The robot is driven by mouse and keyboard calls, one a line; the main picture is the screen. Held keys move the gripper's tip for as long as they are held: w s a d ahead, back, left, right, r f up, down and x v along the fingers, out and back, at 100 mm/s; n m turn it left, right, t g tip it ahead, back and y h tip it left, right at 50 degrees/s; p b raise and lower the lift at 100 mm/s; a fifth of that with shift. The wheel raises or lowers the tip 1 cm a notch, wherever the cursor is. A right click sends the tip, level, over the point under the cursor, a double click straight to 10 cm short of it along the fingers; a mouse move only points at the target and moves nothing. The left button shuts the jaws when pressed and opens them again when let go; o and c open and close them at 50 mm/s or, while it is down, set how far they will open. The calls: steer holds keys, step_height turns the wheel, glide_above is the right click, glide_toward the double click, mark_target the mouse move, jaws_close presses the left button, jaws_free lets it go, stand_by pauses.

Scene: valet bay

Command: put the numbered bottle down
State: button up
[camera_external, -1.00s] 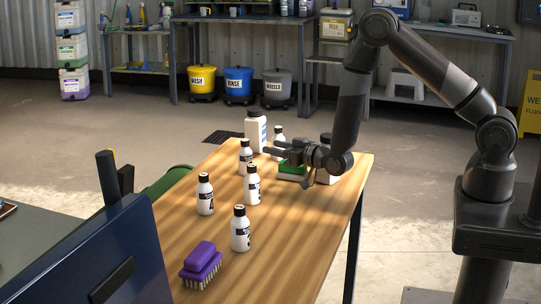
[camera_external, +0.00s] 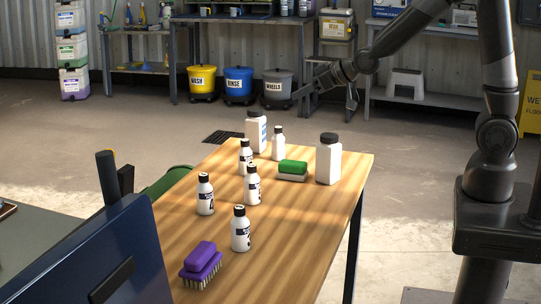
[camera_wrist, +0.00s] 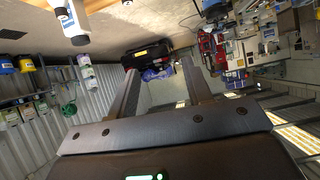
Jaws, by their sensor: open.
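Several small white bottles with black caps stand upright on the wooden table: one at the front (camera_external: 240,231), one at left (camera_external: 205,196), two in the middle (camera_external: 252,186) (camera_external: 246,160) and one at the back (camera_external: 278,146). The first four show dark labels; their numbers are too small to read. My gripper (camera_external: 312,92) is raised beyond the table's far end, apart from all bottles. In the wrist view my gripper (camera_wrist: 160,66) is open, with nothing held between its fingers. White bottle shapes (camera_wrist: 73,22) show at that view's top left.
Larger white bottles (camera_external: 256,133) (camera_external: 328,162) stand near the table's far end and right edge. A green-topped sponge (camera_external: 292,170) lies between the bottles, and a purple brush (camera_external: 201,262) at the front. The table (camera_external: 310,215) is clear at front right.

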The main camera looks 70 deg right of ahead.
steer(key=s+r+g, duration=0.3)
steer(key=s, duration=1.2)
steer(key=s+r+g, duration=0.3)
steer(key=s+r, duration=0.1)
steer(key=s, duration=1.1)
steer(key=shift+s+a+n, duration=0.2)
steer(key=shift+a+n, duration=0.15)
steer(key=shift+n, duration=0.05)
steer(key=o, duration=0.4)
steer(key=shift+o, duration=0.2)
steer(key=shift+w, duration=0.1)
